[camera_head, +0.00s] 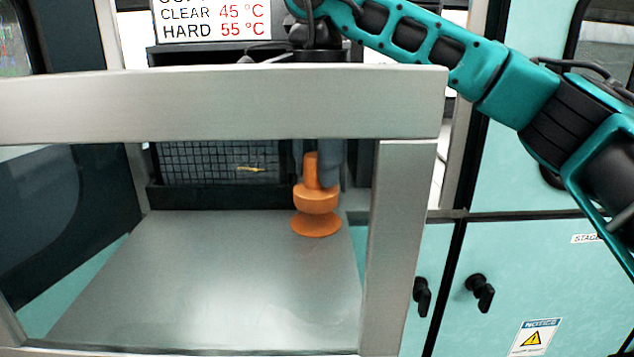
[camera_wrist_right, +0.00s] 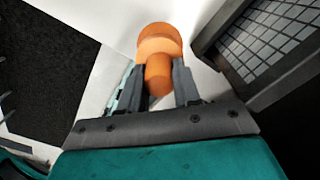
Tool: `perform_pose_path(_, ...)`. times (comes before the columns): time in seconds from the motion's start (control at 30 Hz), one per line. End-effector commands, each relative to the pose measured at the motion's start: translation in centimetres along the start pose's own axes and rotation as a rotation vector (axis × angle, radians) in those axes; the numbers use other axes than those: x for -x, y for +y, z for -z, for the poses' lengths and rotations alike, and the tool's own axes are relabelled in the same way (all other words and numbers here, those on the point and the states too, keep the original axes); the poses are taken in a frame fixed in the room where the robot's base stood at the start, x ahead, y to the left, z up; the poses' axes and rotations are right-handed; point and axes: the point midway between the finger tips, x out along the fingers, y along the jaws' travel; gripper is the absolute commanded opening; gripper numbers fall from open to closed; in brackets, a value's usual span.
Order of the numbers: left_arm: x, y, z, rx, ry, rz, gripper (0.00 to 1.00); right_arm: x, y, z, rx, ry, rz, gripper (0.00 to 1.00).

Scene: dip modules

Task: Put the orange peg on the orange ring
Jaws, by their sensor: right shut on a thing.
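The orange peg (camera_head: 315,197) is upright, with a narrow stem above a wider round body. My right gripper (camera_head: 314,182) is shut on the stem, one grey finger on each side. In the right wrist view the stem of the peg (camera_wrist_right: 158,74) shows between the fingertips of my right gripper (camera_wrist_right: 160,80), with the wider body beyond. Directly below the body is a flared orange disc (camera_head: 316,227), which looks like the orange ring, on or just above the metal surface. I cannot tell whether peg and disc touch. My left gripper is not in view.
A metal crossbar (camera_head: 220,105) and a right post (camera_head: 392,250) frame the opening in front of the peg. A dark gridded rack (camera_head: 225,197) stands behind, left of the peg. The metal plate (camera_head: 210,290) is otherwise clear.

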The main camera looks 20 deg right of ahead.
Motion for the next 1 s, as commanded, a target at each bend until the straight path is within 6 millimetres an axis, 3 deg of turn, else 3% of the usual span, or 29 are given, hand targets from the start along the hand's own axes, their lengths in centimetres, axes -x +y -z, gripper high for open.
perform_pose_path(0.17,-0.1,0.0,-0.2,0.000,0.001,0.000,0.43,-2.7,0.0,0.0,0.000,0.001,-0.002,0.00)
perform_pose_path(0.53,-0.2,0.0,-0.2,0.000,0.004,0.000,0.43,-3.1,0.0,0.0,0.000,0.000,-0.001,0.00)
perform_pose_path(0.57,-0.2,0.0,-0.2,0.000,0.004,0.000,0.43,-3.1,0.0,0.0,-0.001,0.000,-0.001,0.33)
perform_pose_path(0.8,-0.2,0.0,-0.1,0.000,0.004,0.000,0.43,-3.1,0.0,0.0,-0.001,0.000,-0.001,0.56)
perform_pose_path(1.0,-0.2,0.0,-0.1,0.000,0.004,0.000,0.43,-3.1,0.0,0.0,-0.001,0.000,-0.001,0.58)
